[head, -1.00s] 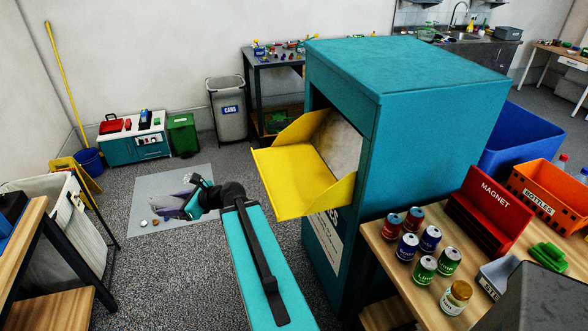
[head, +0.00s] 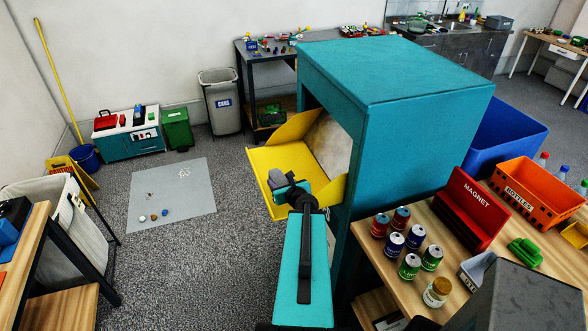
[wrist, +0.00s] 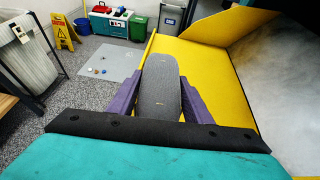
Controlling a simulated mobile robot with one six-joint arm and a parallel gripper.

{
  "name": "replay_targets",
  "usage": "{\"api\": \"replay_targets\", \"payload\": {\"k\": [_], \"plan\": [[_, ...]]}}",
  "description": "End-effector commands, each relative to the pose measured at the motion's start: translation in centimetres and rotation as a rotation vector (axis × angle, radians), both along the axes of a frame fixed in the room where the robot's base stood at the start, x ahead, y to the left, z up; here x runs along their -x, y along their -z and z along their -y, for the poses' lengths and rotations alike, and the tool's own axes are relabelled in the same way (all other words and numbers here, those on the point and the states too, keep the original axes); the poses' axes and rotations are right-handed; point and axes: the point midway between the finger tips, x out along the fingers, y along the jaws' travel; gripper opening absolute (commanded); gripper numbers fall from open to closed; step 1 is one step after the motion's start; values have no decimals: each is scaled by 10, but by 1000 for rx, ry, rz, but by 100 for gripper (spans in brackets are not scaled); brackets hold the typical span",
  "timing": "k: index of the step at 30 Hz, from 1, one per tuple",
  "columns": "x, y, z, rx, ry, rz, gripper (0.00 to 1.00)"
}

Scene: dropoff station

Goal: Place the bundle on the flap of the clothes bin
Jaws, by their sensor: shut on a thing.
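The clothes bin (head: 400,130) is a tall teal box right of centre in the head view. Its yellow flap (head: 262,163) is open and sticks out to the left. It also shows in the wrist view (wrist: 215,72). My gripper (wrist: 162,95) has purple fingers shut on a dark grey bundle (wrist: 160,82), which stands out lengthwise between them. In the head view my gripper (head: 284,182) is in front of the flap and overlaps it. In the wrist view the bundle lies over the flap's left part. I cannot tell whether it touches the flap.
A table with several cans (head: 411,238), a red magnet box (head: 470,208) and an orange bottles crate (head: 530,192) stands at right. A blue bin (head: 512,135) is behind it. A grey mat (head: 190,195) with small items lies on clear floor at left.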

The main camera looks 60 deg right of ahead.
Motion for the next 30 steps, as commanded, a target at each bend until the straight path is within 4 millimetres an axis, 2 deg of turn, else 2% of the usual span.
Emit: {"api": "replay_targets", "payload": {"k": [1,3,7,19,30], "plan": [[11,0,7,-2,28,-1,19],[20,2,13,-1,53,0,19],[28,4,18,0,75,1,19],[27,5,18,1,74,2,19],[18,8,23,2,61,3,19]]}}
